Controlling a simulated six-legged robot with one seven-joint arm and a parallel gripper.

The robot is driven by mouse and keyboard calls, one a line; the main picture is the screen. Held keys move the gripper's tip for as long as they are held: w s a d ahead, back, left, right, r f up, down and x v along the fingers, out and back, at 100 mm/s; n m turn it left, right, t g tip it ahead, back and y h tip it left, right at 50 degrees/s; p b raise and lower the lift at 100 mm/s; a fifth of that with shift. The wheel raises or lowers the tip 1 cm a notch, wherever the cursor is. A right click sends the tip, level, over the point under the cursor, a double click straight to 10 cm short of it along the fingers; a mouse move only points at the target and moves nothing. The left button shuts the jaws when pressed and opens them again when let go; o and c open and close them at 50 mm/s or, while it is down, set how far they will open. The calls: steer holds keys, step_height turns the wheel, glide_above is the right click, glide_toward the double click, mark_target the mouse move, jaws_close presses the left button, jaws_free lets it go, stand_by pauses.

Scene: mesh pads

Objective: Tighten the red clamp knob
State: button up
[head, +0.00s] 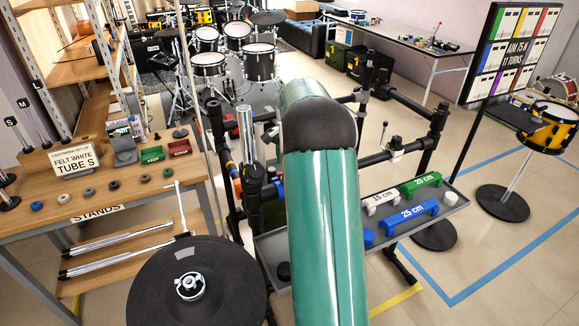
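A black tubular rack (376,158) stands in the middle, with clamps along its bars. A small red-orange piece (237,187) shows low on the rack's left side, beside a black clamp (252,180) that holds an upright chrome tube (246,133). It may be the red clamp knob, but it is too small to be sure. A blue piece sits just above it. My green arm crosses the centre of the head view and hides part of the rack. My gripper is not visible, so its distance from the knob cannot be told.
A grey tray (458,203) holds white, green and blue spacers. A wooden bench (140,203) with felt rings and a sign stands left. A round black pad (225,290) is front left. A drum kit (235,45) stands behind. Open floor (520,250) lies right.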

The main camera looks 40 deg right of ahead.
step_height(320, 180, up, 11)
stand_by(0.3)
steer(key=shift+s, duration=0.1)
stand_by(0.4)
